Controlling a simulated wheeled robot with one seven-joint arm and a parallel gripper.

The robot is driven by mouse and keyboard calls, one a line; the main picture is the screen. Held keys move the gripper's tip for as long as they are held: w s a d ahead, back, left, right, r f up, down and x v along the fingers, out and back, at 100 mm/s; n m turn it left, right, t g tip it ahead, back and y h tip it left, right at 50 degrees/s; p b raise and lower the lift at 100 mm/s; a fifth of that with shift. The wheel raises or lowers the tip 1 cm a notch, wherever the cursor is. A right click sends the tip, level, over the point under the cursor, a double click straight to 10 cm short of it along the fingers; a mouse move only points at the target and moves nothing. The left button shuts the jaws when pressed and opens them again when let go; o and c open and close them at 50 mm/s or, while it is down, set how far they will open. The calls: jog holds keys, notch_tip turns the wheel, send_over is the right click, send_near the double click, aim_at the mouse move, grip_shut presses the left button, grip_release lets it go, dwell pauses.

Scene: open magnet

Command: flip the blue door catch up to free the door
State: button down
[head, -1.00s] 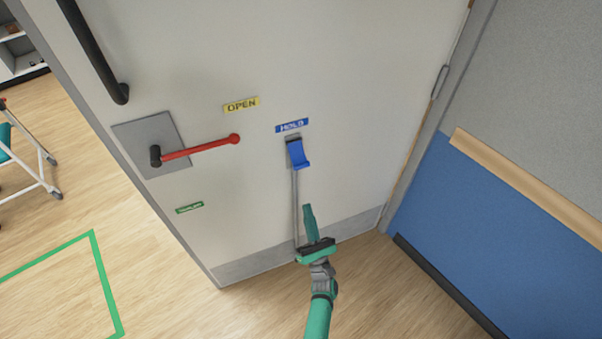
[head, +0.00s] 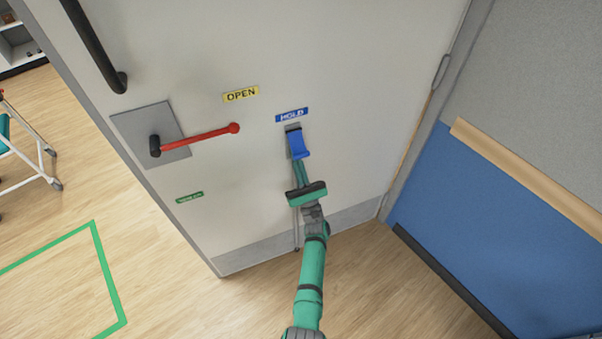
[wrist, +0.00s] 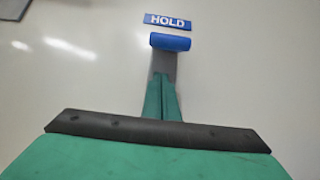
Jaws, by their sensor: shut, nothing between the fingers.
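The blue door catch (head: 300,146) sits on a small grey plate on the pale door (head: 350,80), under a blue HOLD label (head: 291,115). Its flap slopes outward and down, and a thin rod (head: 296,225) runs down the door below it. My gripper (head: 299,163) is shut and empty, with its green fingertips just under the catch's lower edge. In the wrist view the closed fingertips (wrist: 161,82) point up at the catch (wrist: 170,42), overlapping its grey plate. I cannot tell whether they touch the flap.
A red lever (head: 200,138) with an OPEN label (head: 241,94) is left of the catch. A black handle bar (head: 92,45) is at the upper left. A blue-and-grey wall (head: 490,210) bounds the right. Wood floor with a green outline (head: 98,265) is clear at lower left.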

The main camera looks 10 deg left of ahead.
jog(key=s, duration=0.1)
jog(key=s+d+r, duration=0.1)
jog(key=s+d, duration=0.1)
jog(key=shift+r, duration=0.35)
jog(key=shift+d, duration=0.1)
